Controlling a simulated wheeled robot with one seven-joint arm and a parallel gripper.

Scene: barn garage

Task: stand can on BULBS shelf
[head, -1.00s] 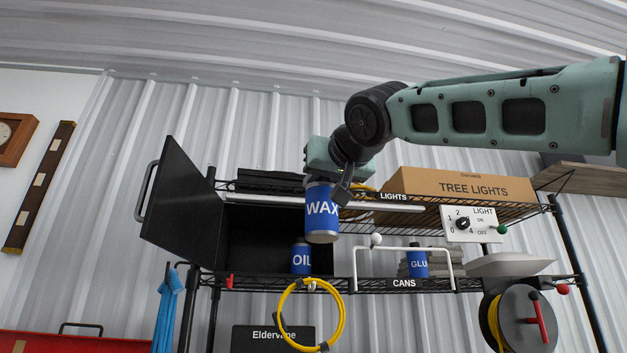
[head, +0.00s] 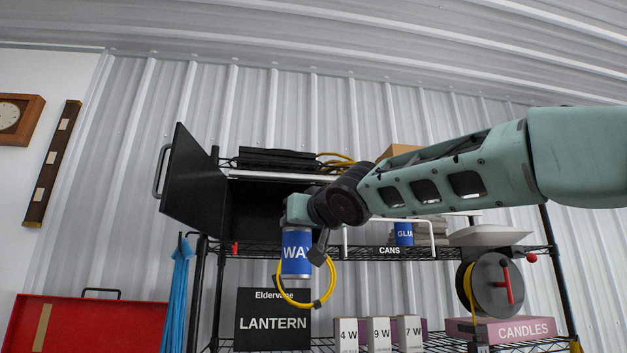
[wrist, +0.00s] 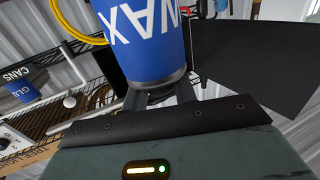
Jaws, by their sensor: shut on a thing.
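My gripper (head: 309,236) is shut on a blue WAX can (head: 296,255) with grey ends. The can hangs upright below the hand, in front of the rack at about the height of the CANS shelf (head: 455,252). In the wrist view, the WAX can (wrist: 148,40) sits between the fingers (wrist: 160,97), its lettering upside down. I cannot read a BULBS label. A lower shelf (head: 440,345) holds white boxes marked 4 W (head: 346,335), 9 W (head: 379,334) and 7 W (head: 410,333); its front edge is mostly cut off below.
A yellow cable loop (head: 330,290) hangs just beside the can. A black LANTERN box (head: 272,320) stands below it. An open black cabinet door (head: 193,185) juts out at left. A GLU can (head: 404,234), a cord reel (head: 492,283) and a CANDLES box (head: 515,329) are to the right.

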